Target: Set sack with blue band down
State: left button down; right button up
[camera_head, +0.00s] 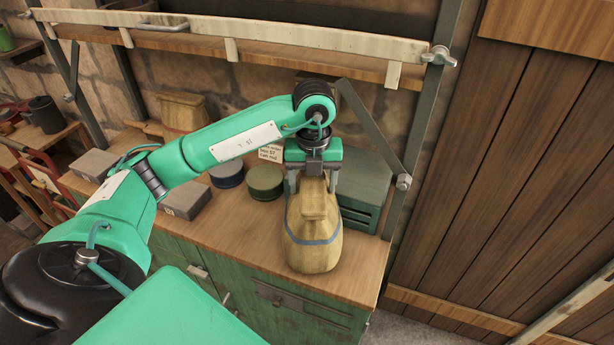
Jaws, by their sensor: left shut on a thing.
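The tan sack with a blue band (312,242) is at the right part of the wooden worktop (250,240), near its front edge. It is upright, with the blue band around its lower half. My left gripper (314,183) is above the sack and shut on its narrow top. The sack's base overlaps the worktop in the picture; I cannot tell whether it touches. My right gripper does not show.
A green metal box (366,194) stands just behind and right of the sack. Round tins (264,181) and grey blocks (186,200) stand to the left. Another tan sack (183,111) is at the back left. A shelf (260,55) and slanted brace (372,125) are overhead.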

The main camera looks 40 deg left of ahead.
pick_arm(q)
jog(key=shift+f+p, duration=0.6)
jog(key=shift+f, duration=0.9)
jog(key=c, duration=0.6)
grip_release()
jog(key=shift+f, duration=0.2)
jog(key=shift+c, duration=0.2)
jog(key=o, duration=0.4)
jog(key=shift+s, duration=0.15)
jog(key=shift+r, duration=0.1)
jog(key=shift+r, duration=0.2)
notch_tip(320, 180, up, 9)
jog(key=shift+r+b, duration=0.1)
jog(key=shift+b, duration=0.85)
jog(key=shift+r, duration=1.2)
